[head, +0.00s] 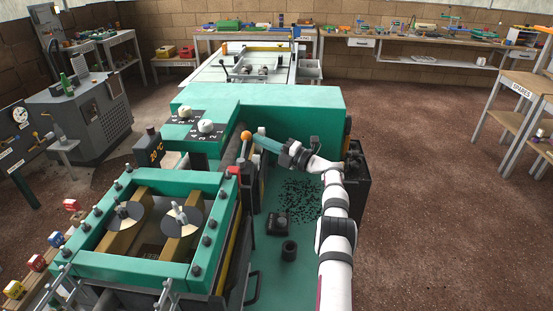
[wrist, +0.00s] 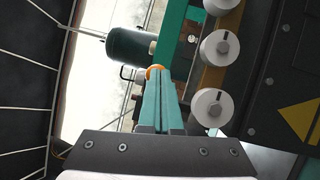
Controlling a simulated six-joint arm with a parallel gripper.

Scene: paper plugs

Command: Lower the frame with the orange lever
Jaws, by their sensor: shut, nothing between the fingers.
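The orange lever knob (head: 246,135) sits on top of a dark, upright shaft beside the right rear corner of the green frame. The green frame (head: 213,232) is a thick rectangle with black bolts along its rim. My gripper (head: 257,138) has teal fingers, shut and empty. Its tips are just right of the knob in the head view. In the wrist view the orange knob (wrist: 154,69) shows just beyond the tips of my gripper (wrist: 158,74), which partly hide it. I cannot tell whether they touch.
A dark box (head: 278,223) and a black ring (head: 289,250) lie on the green deck, near scattered black bits. A red-topped post (head: 234,171) stands close to the lever.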

